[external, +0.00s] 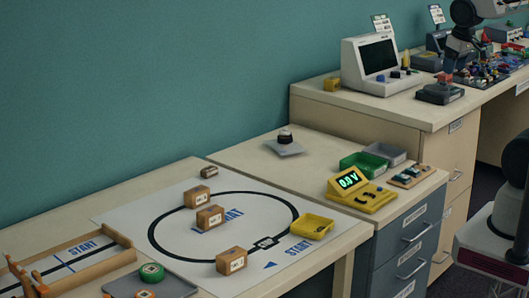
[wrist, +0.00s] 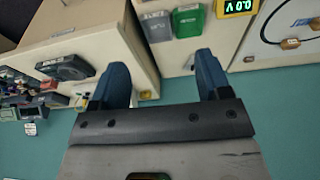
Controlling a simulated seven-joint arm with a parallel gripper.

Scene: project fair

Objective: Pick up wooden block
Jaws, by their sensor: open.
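Several light-brown wooden blocks sit on the white mat in the external view: one at the back of the ring (external: 197,197), one inside it (external: 210,217) and one at its front (external: 231,261). Each has a white label. A smaller brown piece (external: 209,171) lies at the mat's back edge. In the wrist view, a block (wrist: 290,43) shows near the right edge, well to the right of the fingers. My gripper (wrist: 162,72) is open, with its two blue fingers wide apart and nothing between them. It is away from the blocks. I cannot make out its fingertips in the external view.
A yellow tray (external: 312,226) sits at the mat's right side. A yellow meter (external: 362,190), a green tray (external: 363,163) and a knob on a grey plate (external: 284,146) stand on the drawer unit. A white console (external: 370,64) stands on the higher cabinet. The teal wall runs behind.

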